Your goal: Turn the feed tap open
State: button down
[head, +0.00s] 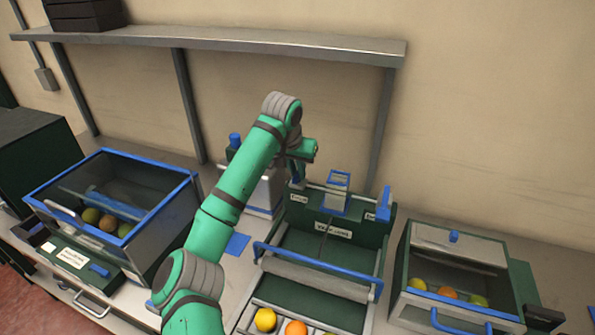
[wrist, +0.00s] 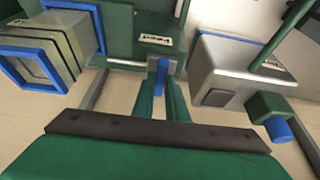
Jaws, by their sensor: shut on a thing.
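The feed tap shows as a narrow blue handle (wrist: 161,66) between my fingers in the wrist view, below a small label on the green panel. My gripper (wrist: 160,92) is shut on this handle. In the head view my gripper (head: 298,176) is at the left end of the green machine's back panel (head: 322,210), above a small white label. My arm and fingers hide most of the tap there, so its exact angle is hard to tell.
A blue-framed hopper (head: 338,181) stands right of my gripper, and another blue handle (head: 384,203) is at the panel's right end. A white box (head: 265,190) with a blue knob is close on the left. A shelf (head: 230,42) runs above. Glazed bins with fruit stand on both sides.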

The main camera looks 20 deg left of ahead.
jog(key=n, duration=0.1)
jog(key=n+y, duration=0.1)
jog(key=n, duration=0.2)
jog(key=shift+d+n+y, duration=0.3)
jog(key=shift+y, duration=0.1)
jog(key=n, duration=0.2)
jog(key=n+g+y, duration=0.1)
jog(key=n, duration=0.1)
jog(key=shift+w+r+n+y, duration=0.1)
jog(key=shift+n+y, duration=0.2)
jog(key=n, duration=0.2)
jog(key=n+g+y, duration=0.1)
jog(key=n, duration=0.1)
jog(key=shift+w+n+g, duration=0.15)
jog(key=shift+n+g, duration=0.15)
jog(key=shift+w+d+n+g, duration=0.15)
jog(key=shift+n+g, duration=0.65)
jog(key=shift+n, duration=1.3)
jog(key=c, duration=1.8)
grip_release()
jog(key=shift+o, duration=0.2)
